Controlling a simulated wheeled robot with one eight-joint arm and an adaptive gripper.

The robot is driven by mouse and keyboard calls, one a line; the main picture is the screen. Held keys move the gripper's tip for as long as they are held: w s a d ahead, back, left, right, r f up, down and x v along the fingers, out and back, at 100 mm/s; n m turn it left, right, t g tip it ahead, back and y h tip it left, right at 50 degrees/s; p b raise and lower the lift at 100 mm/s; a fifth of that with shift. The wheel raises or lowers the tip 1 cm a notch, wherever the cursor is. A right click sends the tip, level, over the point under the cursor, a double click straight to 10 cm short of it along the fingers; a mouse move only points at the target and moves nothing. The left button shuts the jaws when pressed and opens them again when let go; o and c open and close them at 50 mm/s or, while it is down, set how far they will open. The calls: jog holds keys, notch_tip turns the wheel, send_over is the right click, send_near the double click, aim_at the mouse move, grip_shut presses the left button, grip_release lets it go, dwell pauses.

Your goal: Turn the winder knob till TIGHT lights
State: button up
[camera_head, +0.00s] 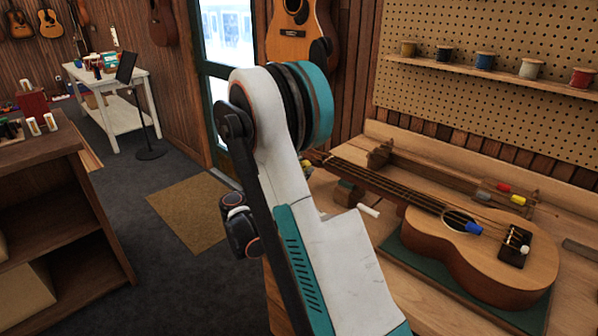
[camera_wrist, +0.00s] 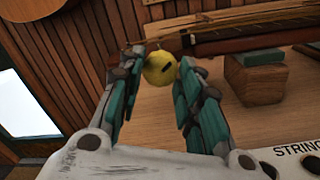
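A round yellow knob (camera_wrist: 160,70) with a dark mark shows in the wrist view, beside the end of the ukulele's neck. My gripper (camera_wrist: 162,62) has its two teal-lined fingers on either side of it, the tips close to its edges. I cannot tell whether they press on it. A panel edge reading "STRING" (camera_wrist: 296,149) is cut off at the wrist view's lower right. No TIGHT light is visible.
A wooden block (camera_wrist: 258,82) supports the neck near my right finger. The workbench (camera_head: 577,318) has a pegboard (camera_head: 480,40) and a shelf of thread spools (camera_head: 485,60) behind it. Open floor with a tan mat (camera_head: 195,212) lies to the left.

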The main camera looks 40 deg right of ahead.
jog(key=shift+o, duration=1.1)
jog(key=a, duration=0.4)
jog(key=s+a, duration=0.1)
jog(key=a, duration=0.7)
jog(key=shift+s+f, duration=0.15)
jog(key=shift+s, duration=0.05)
